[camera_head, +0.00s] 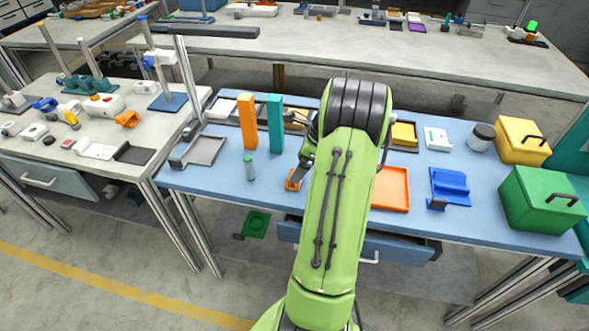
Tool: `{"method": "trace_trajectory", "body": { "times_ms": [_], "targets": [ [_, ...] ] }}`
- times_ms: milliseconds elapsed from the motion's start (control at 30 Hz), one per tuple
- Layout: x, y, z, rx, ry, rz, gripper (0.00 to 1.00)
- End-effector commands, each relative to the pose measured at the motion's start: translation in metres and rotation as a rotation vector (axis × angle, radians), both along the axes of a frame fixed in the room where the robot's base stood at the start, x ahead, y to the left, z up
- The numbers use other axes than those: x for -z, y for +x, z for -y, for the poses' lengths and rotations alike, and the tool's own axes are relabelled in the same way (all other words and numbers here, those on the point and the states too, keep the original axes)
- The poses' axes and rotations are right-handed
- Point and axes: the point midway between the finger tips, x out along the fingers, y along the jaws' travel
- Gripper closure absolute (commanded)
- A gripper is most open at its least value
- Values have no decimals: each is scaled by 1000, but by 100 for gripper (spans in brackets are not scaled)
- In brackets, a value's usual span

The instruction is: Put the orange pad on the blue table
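The blue table (215,178) runs across the middle of the view. A flat orange square with a raised rim (392,189) lies on it, just right of my green arm. A small orange piece (294,180) shows left of the arm, close to a grey part that may belong to my gripper. I cannot tell which of these is the orange pad, or whether the small piece is held. My arm hides most of the gripper and its fingertips.
An orange block (247,122) and a teal block (275,124) stand upright. A grey tray (203,150) and a small bottle (249,168) are left. A blue holder (449,187), green box (541,199) and yellow box (520,140) are right. A drawer below is partly open.

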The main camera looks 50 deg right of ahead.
Motion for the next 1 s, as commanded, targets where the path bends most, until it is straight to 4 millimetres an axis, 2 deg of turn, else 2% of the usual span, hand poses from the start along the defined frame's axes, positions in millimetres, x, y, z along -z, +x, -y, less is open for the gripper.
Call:
{"method": "trace_trajectory", "body": {
  "times_ms": [33, 200, 300, 467, 567, 667, 767, 800, 867, 900, 967, 1000],
  "targets": [
    [-19, -5, 3, 3, -2, 2, 11],
    [-51, -18, 8, 0, 0, 1, 11],
    [-59, -22, 9, 0, 0, 0, 11],
    [-60, -23, 9, -1, 2, -1, 11],
    [-66, -17, 2, -42, -17, 1, 11],
    [-94, 7, -36, -253, -118, 8, 11],
    [-134, 30, -107, -620, -284, 23, 11],
    [-148, 33, -138, -780, -354, 34, 11],
    [-167, 31, -184, -1024, -464, 51, 11],
    [-178, 25, -215, -1193, -539, 67, 11],
    [-190, 8, -257, -1449, -656, 93, 11],
    [-196, -6, -282, -1617, -735, 114, 11]
  ]
}}
